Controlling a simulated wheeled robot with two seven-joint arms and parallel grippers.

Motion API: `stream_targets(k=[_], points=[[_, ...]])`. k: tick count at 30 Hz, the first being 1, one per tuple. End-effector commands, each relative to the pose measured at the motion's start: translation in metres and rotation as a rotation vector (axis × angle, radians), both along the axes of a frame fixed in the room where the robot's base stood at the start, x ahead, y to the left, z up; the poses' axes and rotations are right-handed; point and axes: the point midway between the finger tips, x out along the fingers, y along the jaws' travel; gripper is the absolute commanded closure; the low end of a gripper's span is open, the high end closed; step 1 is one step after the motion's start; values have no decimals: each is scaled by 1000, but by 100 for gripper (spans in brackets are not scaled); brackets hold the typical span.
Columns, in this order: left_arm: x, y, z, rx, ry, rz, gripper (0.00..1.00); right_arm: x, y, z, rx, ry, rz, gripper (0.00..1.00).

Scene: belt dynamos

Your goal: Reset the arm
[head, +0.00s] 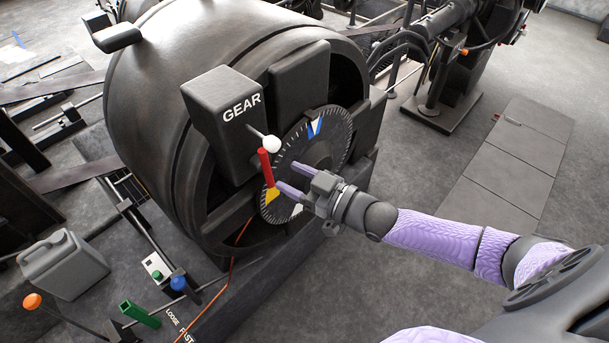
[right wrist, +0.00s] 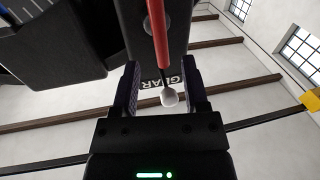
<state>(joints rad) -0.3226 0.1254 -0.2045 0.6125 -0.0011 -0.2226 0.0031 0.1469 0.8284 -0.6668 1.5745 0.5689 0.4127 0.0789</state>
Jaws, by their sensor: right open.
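The red arm (head: 266,167) stands in front of the dial (head: 335,135) on the dark drum machine, just below a white ball knob (head: 271,144) on a short rod. My right gripper (head: 285,174) is open, with its lilac fingers pointing toward the red arm from the right. In the right wrist view the red arm (right wrist: 160,35) and the white ball (right wrist: 169,97) show in line between the spread fingers (right wrist: 163,85). I cannot tell whether a finger touches the arm. My left gripper is not in view.
The dial bears a blue mark (head: 316,127) and a yellow mark (head: 271,195). A grey canister (head: 62,265), a green handle (head: 140,314) and an orange knob (head: 32,301) sit at lower left. Open floor lies at right.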

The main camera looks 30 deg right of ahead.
Motion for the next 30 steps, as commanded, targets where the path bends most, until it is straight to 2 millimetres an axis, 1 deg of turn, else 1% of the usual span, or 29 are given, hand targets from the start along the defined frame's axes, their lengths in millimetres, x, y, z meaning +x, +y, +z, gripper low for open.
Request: stream_targets(k=[1,3,6,11,19,20,22,23,25,26,27,29,30], points=[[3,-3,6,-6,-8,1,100,-10,-5,3,-2,3,1,42],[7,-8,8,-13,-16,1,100,-20,-12,2,-1,2,0,42],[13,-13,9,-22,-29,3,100,-28,-17,1,-1,1,1,42],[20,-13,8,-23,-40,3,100,-30,-18,0,0,-1,1,42],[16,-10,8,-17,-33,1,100,-29,-18,-1,1,1,0,42],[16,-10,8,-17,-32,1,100,-29,-18,-3,-3,6,-5,42],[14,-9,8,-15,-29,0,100,-30,-24,-23,-34,51,-42,42],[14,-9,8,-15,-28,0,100,-32,-29,-41,-59,93,-73,42],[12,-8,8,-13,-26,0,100,-46,-44,-98,-144,240,-166,42],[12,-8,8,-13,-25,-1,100,-58,-51,-126,-187,320,-207,42],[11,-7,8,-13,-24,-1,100,-80,-58,-164,-241,438,-259,42],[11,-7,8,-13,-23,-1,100,-121,-65,-215,-313,618,-316,42],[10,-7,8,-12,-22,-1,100,-153,-66,-244,-356,737,-343,42]])
